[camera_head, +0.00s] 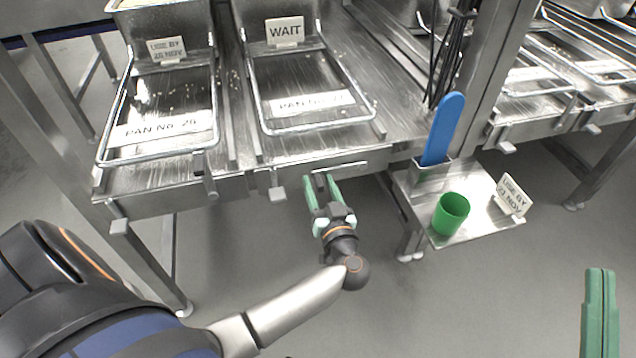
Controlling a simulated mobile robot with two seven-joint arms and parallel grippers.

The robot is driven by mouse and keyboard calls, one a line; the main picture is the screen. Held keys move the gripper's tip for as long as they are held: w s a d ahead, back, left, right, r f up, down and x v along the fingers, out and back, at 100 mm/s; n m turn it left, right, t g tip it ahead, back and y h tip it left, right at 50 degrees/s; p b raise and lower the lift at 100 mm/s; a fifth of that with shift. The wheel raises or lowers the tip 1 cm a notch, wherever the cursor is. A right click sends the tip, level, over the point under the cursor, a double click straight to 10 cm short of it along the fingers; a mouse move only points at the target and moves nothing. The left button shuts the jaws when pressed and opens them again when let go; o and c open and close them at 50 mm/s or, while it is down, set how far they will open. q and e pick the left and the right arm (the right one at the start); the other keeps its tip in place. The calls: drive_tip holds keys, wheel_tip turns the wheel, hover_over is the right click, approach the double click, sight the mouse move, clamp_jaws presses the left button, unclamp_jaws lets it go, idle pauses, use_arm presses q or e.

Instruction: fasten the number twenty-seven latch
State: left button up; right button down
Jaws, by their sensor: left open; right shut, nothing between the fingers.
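The second pan bay has a label reading "PAN No. 2" (308,103), its last digit unclear behind the wire frame. Below it, a flat bar (342,168) lies along the front edge; I cannot tell if it is the latch. My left gripper (319,180) is open just in front of that edge, its pale green fingertips close under the bar's left end. Contact cannot be told. A small block (277,193) hangs left of the fingers. My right gripper (601,272) is shut and empty at the lower right, away from the bench.
The pan 26 bay (170,128) is on the left, with a peg (207,178) hanging at its front. A WAIT sign (284,31) stands behind the second bay. A side shelf (480,220) holds a green cup (450,214), a blue paddle (442,130) and a date card (513,195).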

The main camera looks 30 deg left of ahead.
use_arm(q)
clamp_jaws()
idle(0.5)
idle(1.0)
